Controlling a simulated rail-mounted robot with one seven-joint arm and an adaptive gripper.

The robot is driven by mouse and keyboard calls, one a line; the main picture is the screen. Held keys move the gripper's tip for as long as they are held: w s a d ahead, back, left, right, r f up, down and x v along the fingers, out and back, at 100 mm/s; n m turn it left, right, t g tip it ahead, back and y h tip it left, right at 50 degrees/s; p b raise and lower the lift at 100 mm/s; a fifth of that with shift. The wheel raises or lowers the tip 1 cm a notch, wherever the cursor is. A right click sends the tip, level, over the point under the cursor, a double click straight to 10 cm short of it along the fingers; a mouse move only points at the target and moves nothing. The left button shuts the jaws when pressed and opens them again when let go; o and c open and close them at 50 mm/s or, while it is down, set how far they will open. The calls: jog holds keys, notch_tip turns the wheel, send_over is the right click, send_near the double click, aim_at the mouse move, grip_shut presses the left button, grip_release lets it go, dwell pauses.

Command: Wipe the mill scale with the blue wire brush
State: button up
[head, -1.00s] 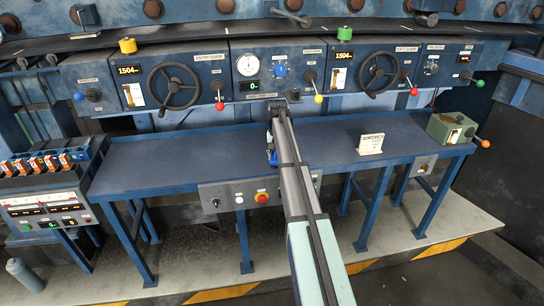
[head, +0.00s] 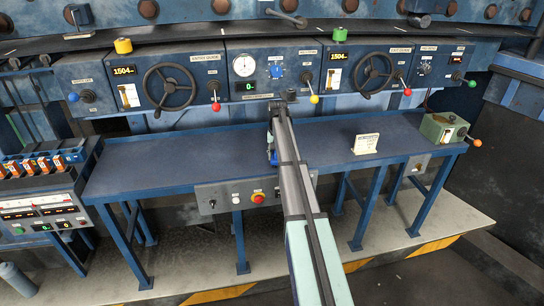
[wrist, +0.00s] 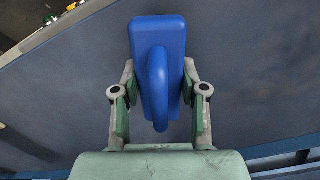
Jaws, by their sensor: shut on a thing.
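The blue wire brush (wrist: 158,32) is in my gripper (wrist: 159,85), between its two fingers, in the wrist view. Its rounded blue handle faces the camera, and its bristles are hidden. The dark blue bench top (wrist: 254,90) lies beyond it. In the head view my arm reaches over the middle of the bench (head: 195,146), with a small bit of blue showing at its end (head: 273,157). My arm hides most of the gripper there. I cannot make out a distinct patch of mill scale in either view.
A small white sign (head: 366,144) and a green box with an orange-knobbed lever (head: 444,127) stand on the bench's right part. Behind it is a control panel with handwheels (head: 169,86). A unit with orange-marked items (head: 30,164) stands at left. The bench's left part is clear.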

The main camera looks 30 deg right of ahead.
jog(key=d, duration=0.1)
jog(key=d+r, duration=0.1)
jog(key=d, duration=0.1)
jog(key=shift+r, duration=0.1)
jog(key=shift+d+r, duration=0.1)
jog(key=shift+r, duration=0.1)
jog(key=shift+w, duration=0.1)
jog(key=shift+w+a+r+p, duration=0.15)
jog(key=shift+w+a+p, duration=0.2)
jog(key=shift+a, duration=0.5)
jog(key=shift+s+a+f, duration=0.1)
jog(key=shift+a+f, duration=0.1)
jog(key=shift+a, duration=0.35)
jog(key=shift+s+a+f, duration=0.1)
jog(key=shift+a+f, duration=0.1)
jog(key=shift+a, duration=0.35)
jog(key=shift+w+a+f, duration=0.1)
jog(key=shift+w+a, duration=0.05)
jog(key=shift+a, duration=0.55)
jog(key=shift+w+a+f, duration=0.1)
jog(key=shift+w+a, duration=0.05)
jog(key=shift+a, duration=0.5)
jog(key=shift+w+a+f, duration=0.1)
jog(key=shift+w+a, duration=0.05)
jog(key=shift+a, duration=0.55)
